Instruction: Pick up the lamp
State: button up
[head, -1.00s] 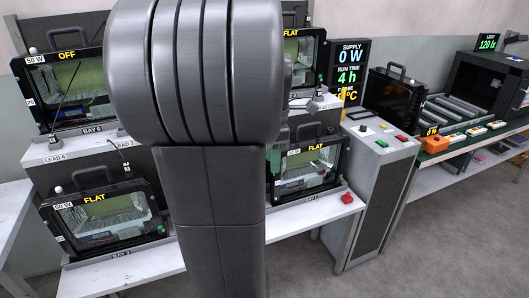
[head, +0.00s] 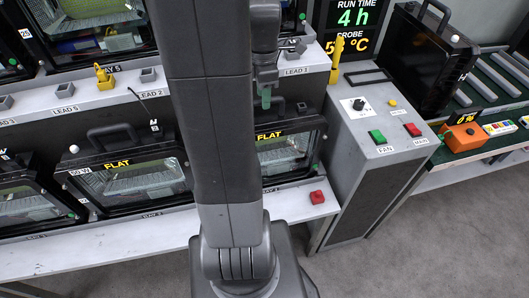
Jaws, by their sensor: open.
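Several black floodlight lamps with carry handles are in the head view; I cannot tell which one is meant. One marked FLAT (head: 135,188) stands on the lower shelf, left of my arm. Another marked FLAT (head: 287,152) is partly hidden behind my arm. A third (head: 35,208) is at the lower left, and one (head: 100,32) is on the upper shelf, cut off by the frame. A dark-faced lamp (head: 425,62) stands upright at the right. My gripper (head: 266,98) points down, open, with pale green fingertips in front of the upper shelf edge, apart from the dark-faced lamp.
A grey control box (head: 385,135) has a knob, a green FAN button and a red MAIN button. A red button (head: 317,197) sits on the lower shelf. An orange device (head: 463,137) is at right. The floor at lower right is clear.

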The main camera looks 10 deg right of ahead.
jog(key=shift+f, duration=1.45)
grip_shut()
jog(key=shift+w+d+r, duration=0.1)
jog(key=shift+r, duration=0.05)
